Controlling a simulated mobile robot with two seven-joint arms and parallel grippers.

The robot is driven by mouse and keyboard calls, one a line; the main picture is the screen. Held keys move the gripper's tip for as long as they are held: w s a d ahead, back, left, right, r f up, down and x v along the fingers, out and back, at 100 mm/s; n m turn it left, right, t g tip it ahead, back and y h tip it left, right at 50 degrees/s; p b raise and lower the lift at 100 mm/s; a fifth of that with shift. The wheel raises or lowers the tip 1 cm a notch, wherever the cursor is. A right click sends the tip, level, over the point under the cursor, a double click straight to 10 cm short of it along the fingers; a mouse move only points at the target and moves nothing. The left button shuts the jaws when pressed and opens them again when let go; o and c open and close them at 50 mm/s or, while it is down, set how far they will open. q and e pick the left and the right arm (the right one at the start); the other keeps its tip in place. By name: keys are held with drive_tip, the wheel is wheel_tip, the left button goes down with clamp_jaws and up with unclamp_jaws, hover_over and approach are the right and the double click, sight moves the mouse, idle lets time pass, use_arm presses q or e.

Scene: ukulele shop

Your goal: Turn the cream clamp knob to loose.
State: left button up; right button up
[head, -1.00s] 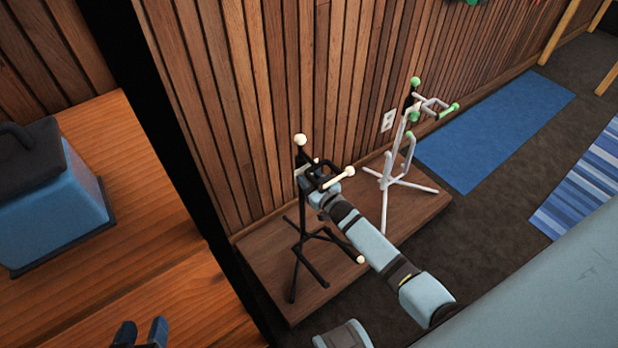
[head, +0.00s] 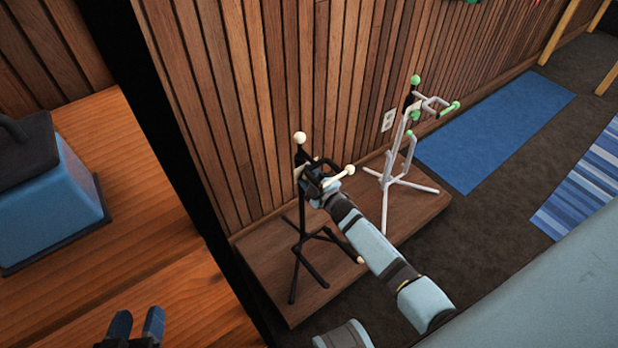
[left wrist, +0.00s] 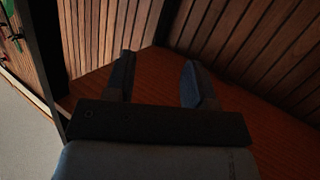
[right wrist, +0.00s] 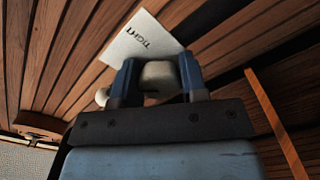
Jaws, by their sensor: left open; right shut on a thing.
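A black stand (head: 301,231) with cream ball tips stands on a low wooden platform. My right gripper (head: 312,180) is at its upper part, in front of the post, and hides the cream clamp knob in the head view. In the right wrist view my right gripper (right wrist: 160,80) is shut on the cream clamp knob (right wrist: 158,76), which sits between the two blue fingers. A white label (right wrist: 141,42) behind it seems to read TIGHT, turned in the picture. My left gripper (head: 138,325) is open and empty above the wooden counter; it also shows in the left wrist view (left wrist: 158,78).
A white stand with green tips (head: 397,170) is on the same platform (head: 345,257), to the right. A slatted wood wall (head: 240,110) is close behind both stands. A blue box (head: 50,210) sits on the counter (head: 150,210) at left. A blue mat (head: 495,130) lies on the floor.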

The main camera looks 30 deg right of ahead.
drive_tip(key=n+b, duration=0.1)
drive_tip(key=n, duration=0.1)
drive_tip(key=shift+f+n, duration=0.15)
drive_tip(key=shift+n, duration=0.25)
drive_tip(key=n+b, duration=0.1)
drive_tip(key=n, duration=0.2)
drive_tip(key=shift+n+b, duration=0.6)
drive_tip(key=shift+n, duration=0.7)
use_arm(q)
wheel_tip(320, 180, up, 7)
drive_tip(key=d+t+h, duration=0.2)
drive_tip(key=t, duration=0.1)
drive_tip(key=shift+w+d+f+h, duration=0.15)
drive_tip(key=shift+w+d+h, duration=0.15)
drive_tip(key=shift+d, duration=0.05)
use_arm(e)
drive_tip(key=shift+r, duration=0.2)
drive_tip(key=o, duration=0.8)
drive_tip(key=shift+c, duration=0.2)
use_arm(q)
drive_tip(key=shift+f, duration=0.1)
use_arm(e)
drive_tip(key=shift+o, duration=0.8)
